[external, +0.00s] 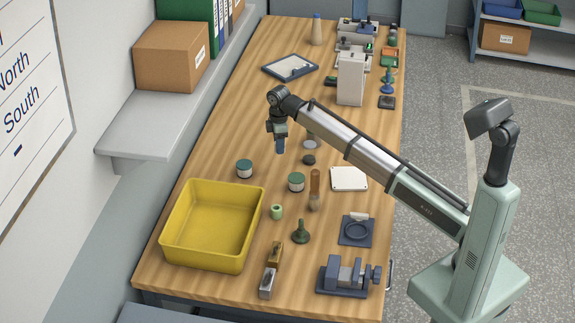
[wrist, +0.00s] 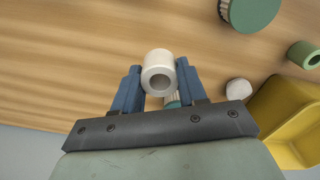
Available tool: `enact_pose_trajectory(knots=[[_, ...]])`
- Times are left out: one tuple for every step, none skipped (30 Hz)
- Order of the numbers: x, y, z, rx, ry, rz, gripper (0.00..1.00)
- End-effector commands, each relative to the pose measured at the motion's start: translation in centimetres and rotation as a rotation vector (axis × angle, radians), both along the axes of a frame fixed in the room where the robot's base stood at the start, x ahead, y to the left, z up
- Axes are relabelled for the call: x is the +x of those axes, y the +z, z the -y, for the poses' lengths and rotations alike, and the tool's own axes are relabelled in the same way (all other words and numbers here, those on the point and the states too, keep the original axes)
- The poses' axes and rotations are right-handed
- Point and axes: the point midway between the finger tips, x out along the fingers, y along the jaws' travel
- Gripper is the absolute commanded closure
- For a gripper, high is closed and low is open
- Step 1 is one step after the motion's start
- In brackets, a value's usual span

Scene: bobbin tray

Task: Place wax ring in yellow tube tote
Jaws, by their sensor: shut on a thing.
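The wax ring (wrist: 156,57) is a short cream-white tube with a round hole. It sits between the two blue fingers of my gripper (wrist: 158,82) in the wrist view, and the fingers are shut on it. In the external view my gripper (external: 280,147) is above the table, beyond the yellow tote and to its right; the ring cannot be made out there. The yellow tube tote (external: 179,250) is an open, rectangular bin at the table's near left. Its edge also shows at the right of the wrist view (wrist: 277,105). Its visible inside looks empty.
Two green-lidded jars (external: 244,169) (external: 296,182) and a green ring (external: 277,211) stand near the tote. A brown-topped tool (external: 315,185), a green stand (external: 301,234) and a vise (external: 347,275) are farther right. The table's left middle is clear.

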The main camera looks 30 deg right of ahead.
Motion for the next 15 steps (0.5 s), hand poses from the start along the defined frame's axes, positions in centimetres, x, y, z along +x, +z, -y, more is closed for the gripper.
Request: enact_pose_trajectory(knots=[[0.1, 0.7, 0.0, 0.001, 0.0, 0.001, 0.87], [0.1, 1.0, 0.0, 0.001, 0.0, 0.001, 0.87], [0.1, 1.4, 0.0, 0.001, 0.0, 0.001, 0.87], [0.1, 1.6, 0.0, 0.001, 0.0, 0.0, 0.87], [0.0, 1.8, 0.0, 0.0, 0.0, 0.0, 0.87], [0.0, 2.0, 0.0, 0.0, 0.0, 0.0, 0.87], [0.0, 2.1, 0.0, 0.0, 0.0, 0.0, 0.87], [0.0, 2.1, 0.0, 0.0, 0.0, -0.001, 0.87], [0.0, 2.3, 0.0, 0.0, 0.0, -0.001, 0.87], [0.0, 2.4, 0.0, 0.0, 0.0, 0.0, 0.87], [0.1, 2.6, 0.0, 0.0, 0.0, 0.0, 0.87], [0.1, 3.0, 0.0, 0.0, 0.0, 0.0, 0.87], [0.1, 3.3, 0.0, 0.001, 0.0, 0.0, 0.87], [0.1, 3.7, 0.0, 0.001, 0.0, 0.001, 0.87], [0.1, 4.4, 0.0, 0.001, 0.0, 0.001, 0.87]])
